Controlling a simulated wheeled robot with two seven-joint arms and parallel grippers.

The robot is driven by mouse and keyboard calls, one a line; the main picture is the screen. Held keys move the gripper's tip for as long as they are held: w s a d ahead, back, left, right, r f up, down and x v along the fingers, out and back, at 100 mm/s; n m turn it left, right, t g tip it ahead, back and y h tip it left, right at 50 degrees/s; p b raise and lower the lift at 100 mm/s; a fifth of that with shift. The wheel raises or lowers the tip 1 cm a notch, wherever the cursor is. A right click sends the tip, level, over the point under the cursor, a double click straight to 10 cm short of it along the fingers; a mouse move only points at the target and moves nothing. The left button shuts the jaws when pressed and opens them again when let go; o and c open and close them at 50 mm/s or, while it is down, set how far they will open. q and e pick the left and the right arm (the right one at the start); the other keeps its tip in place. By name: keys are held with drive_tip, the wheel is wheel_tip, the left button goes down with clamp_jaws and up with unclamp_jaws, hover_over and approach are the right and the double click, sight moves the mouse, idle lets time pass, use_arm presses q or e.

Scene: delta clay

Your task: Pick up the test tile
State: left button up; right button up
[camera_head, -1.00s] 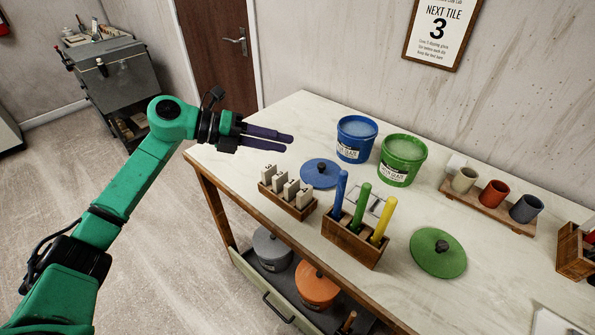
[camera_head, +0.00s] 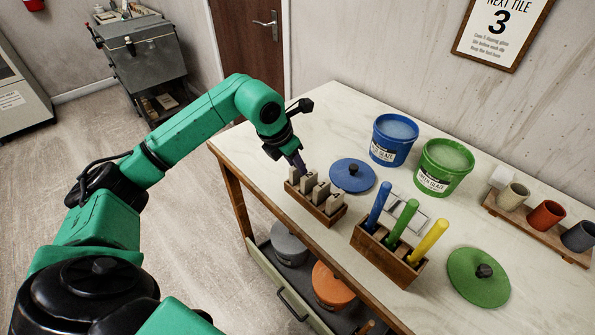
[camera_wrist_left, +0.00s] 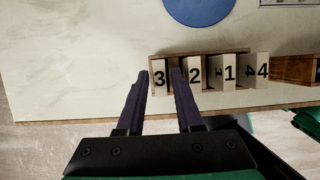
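The test tiles stand upright in a small wooden rack (camera_head: 318,211) near the table's front edge. In the left wrist view they read 3, 2, 1, 4 from left to right. The tile marked 3 (camera_wrist_left: 159,79) is at the left end; it also shows in the head view (camera_head: 293,175), partly behind the fingers. My left gripper (camera_head: 298,163) points down at that end of the rack. In the left wrist view its dark fingers (camera_wrist_left: 160,72) are open, one each side of tile 3, with small gaps visible. My right gripper is out of view.
A blue lid (camera_head: 353,177) lies just behind the rack. A wooden holder (camera_head: 388,258) with blue, green and yellow sticks stands to the right. Blue (camera_head: 393,140) and green (camera_head: 444,168) buckets stand behind. A wall sign (camera_head: 500,28) reads "NEXT TILE 3".

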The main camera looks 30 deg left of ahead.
use_arm(q)
drive_tip(key=shift+x, duration=0.8)
clamp_jaws()
drive_tip(key=shift+r, duration=0.1)
